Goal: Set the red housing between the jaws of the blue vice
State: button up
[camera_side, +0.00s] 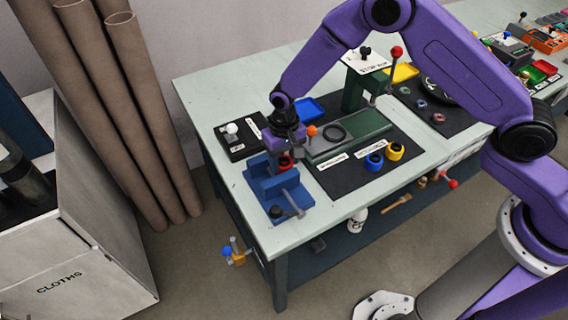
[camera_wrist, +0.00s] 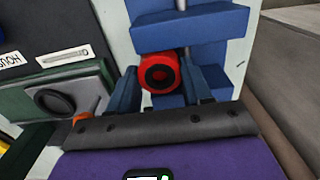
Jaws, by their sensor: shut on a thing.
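The red housing (camera_wrist: 160,75) is a short red ring with a dark face, held between the two fingers of my gripper (camera_wrist: 162,82) in the wrist view. In the side view the red housing (camera_side: 285,164) shows just below my gripper (camera_side: 286,153). The blue vice (camera_side: 277,189) stands at the table's near left corner with its handle toward the front. In the wrist view the blue vice (camera_wrist: 190,32) spreads around and behind the housing. The housing is at the vice's jaws, at its far end. I cannot tell whether it touches them, as my fingers cover part.
A green fixture (camera_side: 350,139) with a dark ring and an orange knob stands right of the vice. Blue and yellow rings (camera_side: 375,161) lie on the dark mat. A black block (camera_side: 240,140) with a white knob sits behind left. A green press (camera_side: 362,88) stands behind.

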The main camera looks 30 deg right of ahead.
aim_at(284, 161)
jog(key=shift+f, duration=1.15)
jog(key=shift+f, duration=0.15)
jog(key=o, duration=1.1)
notch_tip(284, 161, up, 11)
jog(key=shift+r, duration=0.7)
